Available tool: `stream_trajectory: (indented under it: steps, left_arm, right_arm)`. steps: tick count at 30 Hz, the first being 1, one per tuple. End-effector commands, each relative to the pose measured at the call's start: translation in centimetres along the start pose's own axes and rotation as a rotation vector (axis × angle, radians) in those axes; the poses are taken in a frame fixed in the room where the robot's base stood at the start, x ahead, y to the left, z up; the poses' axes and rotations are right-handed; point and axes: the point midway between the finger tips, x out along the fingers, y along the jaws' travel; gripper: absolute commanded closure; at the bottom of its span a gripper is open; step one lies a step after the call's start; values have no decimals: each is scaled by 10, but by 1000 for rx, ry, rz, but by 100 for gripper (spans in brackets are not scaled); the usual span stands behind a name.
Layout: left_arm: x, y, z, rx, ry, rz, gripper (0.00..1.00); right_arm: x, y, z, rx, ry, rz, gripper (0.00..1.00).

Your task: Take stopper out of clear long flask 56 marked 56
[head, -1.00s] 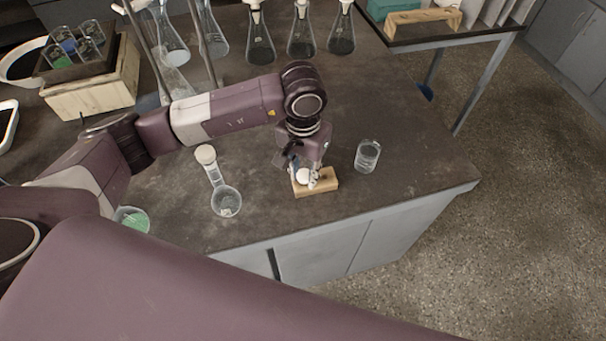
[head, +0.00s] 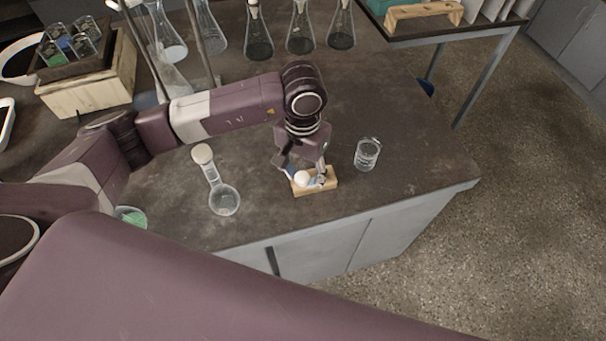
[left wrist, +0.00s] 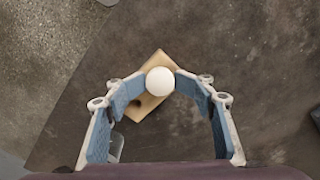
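A clear long-necked flask (head: 223,200) stands on the dark bench, left of my left gripper, with a pale round top (head: 202,154). No number is readable on it. My left gripper (head: 307,178) is over a small wooden block (head: 326,186) near the bench's front edge. A white round knob (head: 302,179) is at the block; it also shows in the left wrist view (left wrist: 160,81), between the spread fingers. The gripper (left wrist: 160,84) is open around the knob; whether a fingertip touches it I cannot tell. My right gripper is not in view.
A small glass beaker (head: 367,155) stands right of the block. Several conical flasks (head: 300,35) stand at the back. A wooden crate (head: 95,90) with glasses is at the back left. A dish with green contents (head: 132,217) is at the front left.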

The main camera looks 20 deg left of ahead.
Motion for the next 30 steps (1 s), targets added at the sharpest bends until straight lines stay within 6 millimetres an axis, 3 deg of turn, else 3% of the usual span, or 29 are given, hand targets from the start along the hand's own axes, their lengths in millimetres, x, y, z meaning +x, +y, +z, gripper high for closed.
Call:
stream_trajectory:
  steps: [9, 15, 21, 30]
  left_arm:
    - [-69, 0, -3, 1, 12, 0, 57]
    - [-100, 0, -2, 1, 11, 1, 57]
    - [-112, 0, -2, 0, 8, 0, 57]
    - [-112, 1, -1, 1, 8, 1, 57]
  right_arm:
    - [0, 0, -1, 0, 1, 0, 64]
    - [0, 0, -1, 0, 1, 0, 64]
    - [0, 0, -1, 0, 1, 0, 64]
    - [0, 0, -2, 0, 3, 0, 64]
